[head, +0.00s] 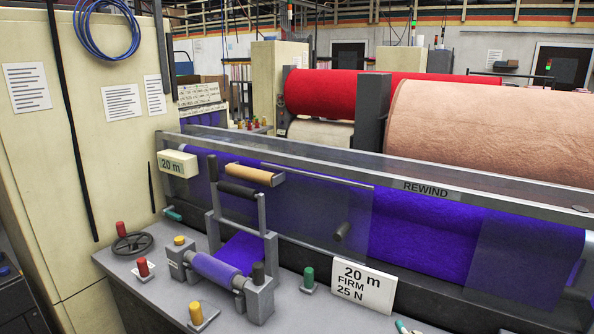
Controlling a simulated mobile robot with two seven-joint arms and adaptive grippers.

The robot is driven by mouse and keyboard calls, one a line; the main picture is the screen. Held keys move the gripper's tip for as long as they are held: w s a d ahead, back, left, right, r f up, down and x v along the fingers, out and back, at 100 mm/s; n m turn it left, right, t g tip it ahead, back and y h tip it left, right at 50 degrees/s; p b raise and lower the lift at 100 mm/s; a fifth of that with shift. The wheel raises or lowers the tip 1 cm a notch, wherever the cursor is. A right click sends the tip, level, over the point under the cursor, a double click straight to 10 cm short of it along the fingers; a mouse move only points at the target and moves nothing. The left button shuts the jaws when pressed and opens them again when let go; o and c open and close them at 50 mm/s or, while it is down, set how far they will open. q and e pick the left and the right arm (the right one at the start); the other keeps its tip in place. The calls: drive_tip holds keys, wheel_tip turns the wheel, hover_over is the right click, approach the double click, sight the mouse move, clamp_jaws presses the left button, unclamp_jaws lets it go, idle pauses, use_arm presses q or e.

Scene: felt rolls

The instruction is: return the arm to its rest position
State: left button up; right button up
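Neither of my grippers and neither of my arms shows in the head view. I cannot see where they are or whether they hold anything. In front of me a small winding stand (257,299) with a purple roller (217,271) sits on the grey bench top (150,288). Purple felt (430,232) runs behind the clear guard marked REWIND.
A white card (362,287) reading 20 m, FIRM, 25 N stands on the bench. A handwheel (132,244) and several coloured knobs are spread over the bench. A cream cabinet (85,170) rises at left. Large red (320,93) and pink (490,125) felt rolls lie behind.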

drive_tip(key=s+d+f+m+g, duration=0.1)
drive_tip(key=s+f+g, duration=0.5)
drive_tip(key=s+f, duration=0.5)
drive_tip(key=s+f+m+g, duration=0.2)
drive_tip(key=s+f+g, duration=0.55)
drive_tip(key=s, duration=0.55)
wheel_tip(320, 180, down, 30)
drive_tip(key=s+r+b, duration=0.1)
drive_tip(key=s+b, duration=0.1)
drive_tip(key=b, duration=0.4)
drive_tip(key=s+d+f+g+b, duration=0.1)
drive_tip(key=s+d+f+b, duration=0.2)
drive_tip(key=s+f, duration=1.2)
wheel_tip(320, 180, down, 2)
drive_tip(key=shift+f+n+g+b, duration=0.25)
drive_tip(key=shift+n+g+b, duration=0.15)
drive_tip(key=shift+b, duration=0.1)
